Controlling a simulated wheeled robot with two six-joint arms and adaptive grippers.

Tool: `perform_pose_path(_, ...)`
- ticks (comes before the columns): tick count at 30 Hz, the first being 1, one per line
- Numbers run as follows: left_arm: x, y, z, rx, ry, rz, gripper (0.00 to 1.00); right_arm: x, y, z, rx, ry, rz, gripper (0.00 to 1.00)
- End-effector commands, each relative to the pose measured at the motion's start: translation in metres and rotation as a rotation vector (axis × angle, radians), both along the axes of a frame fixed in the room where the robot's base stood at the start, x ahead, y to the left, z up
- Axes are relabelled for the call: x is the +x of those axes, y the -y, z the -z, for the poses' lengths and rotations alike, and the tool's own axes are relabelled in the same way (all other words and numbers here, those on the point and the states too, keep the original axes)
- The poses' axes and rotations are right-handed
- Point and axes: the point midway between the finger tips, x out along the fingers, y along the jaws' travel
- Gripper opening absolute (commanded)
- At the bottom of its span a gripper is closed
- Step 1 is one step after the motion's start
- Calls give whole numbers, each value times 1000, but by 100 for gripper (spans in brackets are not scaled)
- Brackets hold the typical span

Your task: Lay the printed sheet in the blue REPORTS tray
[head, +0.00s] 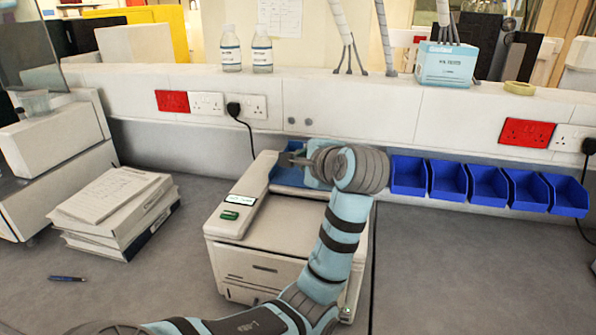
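A white printer (270,235) with a small screen and a green button stands in the middle of the bench. My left gripper (290,157) is over its back part, fingers pointing left. The fingers are small and partly hidden by my wrist, so I cannot tell whether they are open or hold anything. A blue surface (287,177) shows just below the gripper at the printer's back; I see no lettering on it and cannot tell if it is the REPORTS tray. I cannot make out a separate printed sheet at the printer. My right gripper is not in view.
A paper stack (115,215) with a printed top page lies left of the printer, near a blue pen (67,278). Several small blue bins (487,186) line the back wall at right. Bottles (231,50) and a glove box (447,65) stand on the ledge. The right bench is clear.

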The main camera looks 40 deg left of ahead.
Motion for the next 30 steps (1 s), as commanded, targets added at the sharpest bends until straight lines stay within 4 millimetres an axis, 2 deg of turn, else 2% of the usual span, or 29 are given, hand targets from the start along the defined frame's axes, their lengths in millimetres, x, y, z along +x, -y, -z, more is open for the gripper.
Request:
perform_pose_path(1,5,-3,6,0,0,0,0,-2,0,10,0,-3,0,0)
perform_pose_path(3,11,-7,8,0,-1,-2,0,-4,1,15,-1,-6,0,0)
perform_pose_path(16,56,-32,12,0,-1,-2,0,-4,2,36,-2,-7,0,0)
perform_pose_path(24,79,-45,25,0,-4,-1,0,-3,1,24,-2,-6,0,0)
perform_pose_path(30,89,-50,33,-1,-1,-1,0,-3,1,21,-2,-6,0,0)
